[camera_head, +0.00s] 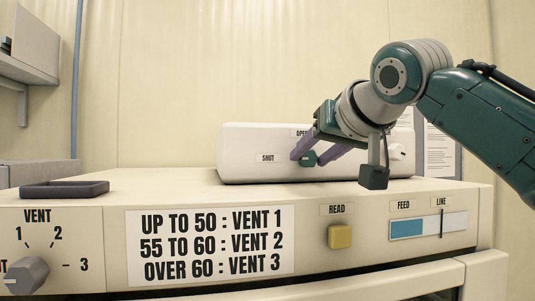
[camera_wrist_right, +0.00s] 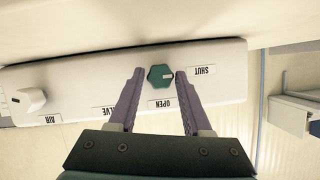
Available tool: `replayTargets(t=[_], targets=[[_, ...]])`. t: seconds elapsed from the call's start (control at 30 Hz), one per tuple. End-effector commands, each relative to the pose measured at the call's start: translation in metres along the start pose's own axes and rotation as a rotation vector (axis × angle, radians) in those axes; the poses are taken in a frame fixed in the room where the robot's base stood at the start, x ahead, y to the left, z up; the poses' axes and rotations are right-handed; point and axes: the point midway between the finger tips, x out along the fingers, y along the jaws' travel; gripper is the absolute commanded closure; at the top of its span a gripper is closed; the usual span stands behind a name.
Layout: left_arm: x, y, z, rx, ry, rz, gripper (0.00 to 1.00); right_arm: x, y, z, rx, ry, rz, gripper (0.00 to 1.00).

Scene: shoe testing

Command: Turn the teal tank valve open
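The teal valve knob (camera_head: 308,159) sits on the front of a white tank housing (camera_head: 240,145), with a SHUT label to its left and an OPEN label above it. It also shows in the right wrist view (camera_wrist_right: 159,77); a small pale mark on it lies toward the SHUT side. My right gripper (camera_head: 311,153) reaches in from the right with its purple fingers on either side of the knob. In the wrist view the fingertips (camera_wrist_right: 159,73) flank the knob, with a narrow gap visible; firm contact cannot be seen. My left gripper is out of view.
The housing stands on a cream console with a vent dial (camera_head: 27,274), a vent instruction sign (camera_head: 210,245), a yellow READ button (camera_head: 340,236) and a feed gauge (camera_head: 428,226). A dark tray (camera_head: 64,189) lies at left. A white air knob (camera_wrist_right: 28,100) is on the housing.

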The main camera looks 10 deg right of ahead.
Motion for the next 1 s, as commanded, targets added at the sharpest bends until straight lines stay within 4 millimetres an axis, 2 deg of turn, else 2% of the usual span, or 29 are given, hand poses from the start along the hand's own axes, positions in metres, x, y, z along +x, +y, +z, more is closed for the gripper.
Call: replayTargets(t=[0.07, 0.4, 0.77, 1.0], targets=[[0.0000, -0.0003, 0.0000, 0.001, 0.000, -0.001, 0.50, 0.0000, 0.0000, 0.0000, 0.000, 0.000, 0.000, 0.61], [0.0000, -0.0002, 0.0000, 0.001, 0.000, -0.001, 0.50, 0.0000, 0.0002, -0.0001, 0.000, 0.000, 0.000, 0.99], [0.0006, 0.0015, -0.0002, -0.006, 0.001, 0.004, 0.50, 0.0003, 0.0005, 0.0003, 0.014, 0.000, -0.005, 1.00], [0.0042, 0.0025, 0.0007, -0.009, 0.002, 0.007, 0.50, 0.0008, 0.0019, 0.0012, 0.106, 0.000, -0.042, 1.00]])
